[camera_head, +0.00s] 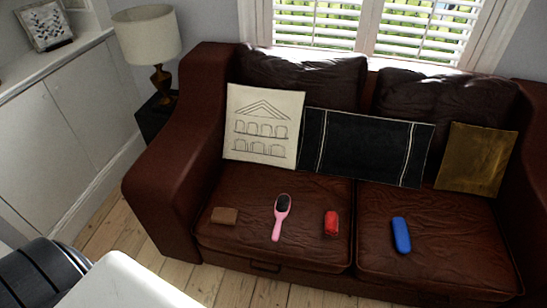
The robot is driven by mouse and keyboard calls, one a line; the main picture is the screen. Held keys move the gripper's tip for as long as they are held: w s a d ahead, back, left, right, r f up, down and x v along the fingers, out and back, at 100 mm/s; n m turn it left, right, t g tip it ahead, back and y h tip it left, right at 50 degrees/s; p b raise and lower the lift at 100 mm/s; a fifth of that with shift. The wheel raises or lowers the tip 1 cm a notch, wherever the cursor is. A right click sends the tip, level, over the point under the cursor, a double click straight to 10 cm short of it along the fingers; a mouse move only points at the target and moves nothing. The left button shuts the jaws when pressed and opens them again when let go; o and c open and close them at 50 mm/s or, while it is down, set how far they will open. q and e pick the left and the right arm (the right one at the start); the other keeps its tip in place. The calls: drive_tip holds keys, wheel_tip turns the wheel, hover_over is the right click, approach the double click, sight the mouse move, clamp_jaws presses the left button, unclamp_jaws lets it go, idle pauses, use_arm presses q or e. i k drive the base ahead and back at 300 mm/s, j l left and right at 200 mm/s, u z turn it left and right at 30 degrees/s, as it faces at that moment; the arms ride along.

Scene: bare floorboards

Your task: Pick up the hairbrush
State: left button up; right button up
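A pink hairbrush (279,222) with a dark oval head lies on the left seat cushion of a brown leather sofa (180,181). Its head points toward the sofa back and its handle toward the front edge. Nothing touches it. Neither of my grippers shows in the head view.
On the same cushion, a brown block-like object (225,216) lies left of the brush and a red object (331,223) right of it. A blue object (401,235) lies on the right cushion. Pillows, including a white one (262,126), lean behind. A lamp (148,36) stands left.

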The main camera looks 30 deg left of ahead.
sight(283, 204)
drive_tip(key=u, duration=0.8)
